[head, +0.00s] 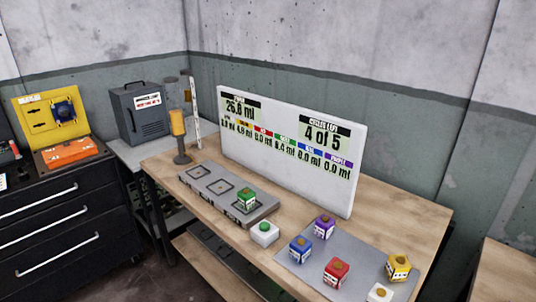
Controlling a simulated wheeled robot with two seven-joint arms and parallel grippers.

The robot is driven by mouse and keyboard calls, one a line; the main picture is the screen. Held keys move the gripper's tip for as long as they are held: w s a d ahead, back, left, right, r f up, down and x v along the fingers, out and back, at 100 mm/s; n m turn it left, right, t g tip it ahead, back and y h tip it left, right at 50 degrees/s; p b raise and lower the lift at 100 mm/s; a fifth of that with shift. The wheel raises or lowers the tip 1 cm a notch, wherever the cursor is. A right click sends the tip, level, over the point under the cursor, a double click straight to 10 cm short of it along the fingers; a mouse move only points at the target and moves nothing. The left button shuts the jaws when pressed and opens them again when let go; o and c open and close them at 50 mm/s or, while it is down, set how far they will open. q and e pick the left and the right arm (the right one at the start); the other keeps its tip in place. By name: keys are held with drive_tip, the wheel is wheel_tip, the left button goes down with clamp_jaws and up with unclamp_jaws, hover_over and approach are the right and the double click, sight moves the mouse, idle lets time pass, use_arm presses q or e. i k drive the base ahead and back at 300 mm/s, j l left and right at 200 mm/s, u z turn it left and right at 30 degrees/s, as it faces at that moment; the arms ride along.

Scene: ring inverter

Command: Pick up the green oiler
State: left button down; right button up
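The green oiler (247,201), a small green block-shaped container with a white label and a brownish top, stands upright at the right end of a low grey platform (262,213) on the wooden table. The platform's other marked squares are empty. Neither of my grippers is in the head view, and nothing touches the green oiler.
A white box with a green button (264,236) stands just in front of the platform. A white display board (290,150) rises behind.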

sight(246, 197)
drive_tip(key=i+j, duration=0.2)
drive_tip(key=j, duration=0.15)
drive_tip(key=i+j+z, duration=0.1)
drive_tip(key=i+j, duration=0.35)
drive_tip(key=j, duration=0.25)
